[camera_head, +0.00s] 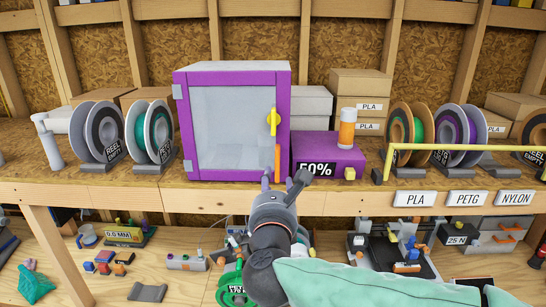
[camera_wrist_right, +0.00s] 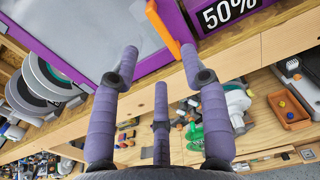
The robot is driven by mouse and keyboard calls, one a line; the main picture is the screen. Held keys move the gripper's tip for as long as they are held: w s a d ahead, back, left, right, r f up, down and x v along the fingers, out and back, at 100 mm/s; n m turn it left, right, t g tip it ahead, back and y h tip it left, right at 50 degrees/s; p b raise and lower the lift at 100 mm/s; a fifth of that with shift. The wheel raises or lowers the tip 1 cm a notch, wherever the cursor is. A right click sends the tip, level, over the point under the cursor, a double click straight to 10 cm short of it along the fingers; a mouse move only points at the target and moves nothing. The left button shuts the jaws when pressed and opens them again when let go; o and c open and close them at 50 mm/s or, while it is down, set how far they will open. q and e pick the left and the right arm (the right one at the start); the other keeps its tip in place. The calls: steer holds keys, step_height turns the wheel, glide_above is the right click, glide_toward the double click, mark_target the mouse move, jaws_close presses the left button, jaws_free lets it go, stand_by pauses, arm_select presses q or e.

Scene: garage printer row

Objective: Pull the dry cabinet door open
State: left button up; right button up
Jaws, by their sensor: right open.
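The dry cabinet (camera_head: 282,100) is a purple box on the workbench, left of centre in the head view. Its pale grey door panel (camera_head: 232,125) faces me and looks closed. A yellow latch (camera_head: 272,122) sits on the right side of the front, with an upright orange handle (camera_head: 277,158) below it. My right gripper (camera_head: 284,182) is open and empty, just below and in front of the handle. In the right wrist view the orange handle (camera_wrist_right: 162,26) lies between and beyond the spread fingertips (camera_wrist_right: 160,60). I cannot tell whether they touch it. My left gripper is not in view.
A purple box marked 50% (camera_head: 330,155) stands right of the cabinet, bearing an orange bottle (camera_head: 347,128). Filament reels (camera_head: 150,132) stand to the left, more to the right behind a yellow rail (camera_head: 465,147). A lower shelf holds small tools and parts.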

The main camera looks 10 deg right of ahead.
mark_target(276, 163)
steer(key=p+x, duration=0.2)
steer(key=x, duration=0.8)
steer(key=shift+w+f+p, duration=0.15)
steer(key=shift+w+p, duration=0.05)
steer(key=shift+p, duration=0.1)
jaws_close()
